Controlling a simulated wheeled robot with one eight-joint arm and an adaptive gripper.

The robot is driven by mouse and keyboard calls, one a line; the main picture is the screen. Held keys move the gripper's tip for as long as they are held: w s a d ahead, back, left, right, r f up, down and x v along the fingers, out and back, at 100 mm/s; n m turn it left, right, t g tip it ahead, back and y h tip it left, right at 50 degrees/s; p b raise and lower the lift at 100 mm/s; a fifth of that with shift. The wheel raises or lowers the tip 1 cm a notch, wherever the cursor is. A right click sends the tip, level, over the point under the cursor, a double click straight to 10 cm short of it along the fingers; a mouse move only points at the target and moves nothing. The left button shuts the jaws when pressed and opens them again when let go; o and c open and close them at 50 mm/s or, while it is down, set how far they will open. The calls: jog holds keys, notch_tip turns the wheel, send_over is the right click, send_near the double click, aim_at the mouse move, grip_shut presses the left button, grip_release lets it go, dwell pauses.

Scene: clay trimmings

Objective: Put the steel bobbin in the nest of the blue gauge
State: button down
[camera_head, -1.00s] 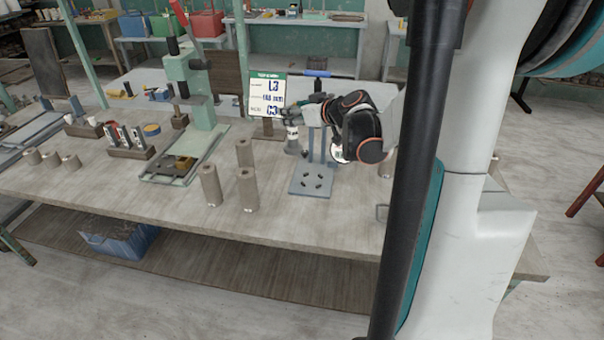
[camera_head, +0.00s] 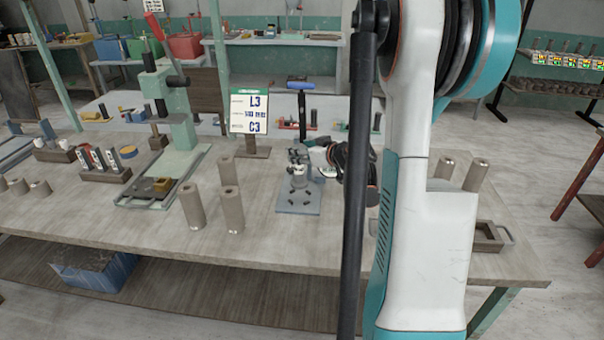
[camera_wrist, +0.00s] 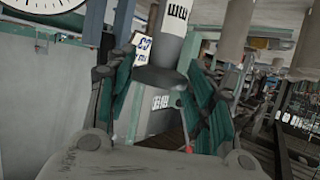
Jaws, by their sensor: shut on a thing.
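The steel bobbin (camera_head: 298,172) is a grey, spool-like piece with a wider end. In the wrist view the bobbin (camera_wrist: 170,50) stands between the teal finger pads, with dark marks on its side. My gripper (camera_head: 303,157) is shut on it; it also shows in the wrist view (camera_wrist: 163,88). The blue gauge is a grey-blue stand with a flat base plate (camera_head: 298,202) with dark holes, and a blue bar (camera_head: 297,79) higher up. The bobbin is over the back part of the plate in the head view. I cannot tell whether they touch. The nest is not clearly visible.
Several brown cylinders (camera_head: 231,208) stand left of the gauge. A sign reading L3 and C3 (camera_head: 248,113) stands behind. A green press (camera_head: 183,115) is further left. A small tray (camera_head: 488,238) lies at the right. The bench front is mostly clear.

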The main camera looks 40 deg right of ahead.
aim_at(302, 166)
jog(key=shift+f+b, duration=0.85)
jog(key=shift+f, duration=2.1)
jog(key=shift+f, duration=0.15)
jog(key=c, duration=0.8)
grip_release()
jog(key=shift+o, duration=0.2)
jog(key=shift+s+r, duration=0.2)
jog(key=shift+r, duration=0.1)
jog(key=p+v, duration=0.2)
jog(key=v, duration=0.9)
jog(key=shift+s+p, duration=0.3)
jog(key=shift+p, duration=0.1)
jog(key=shift+a+r, duration=0.1)
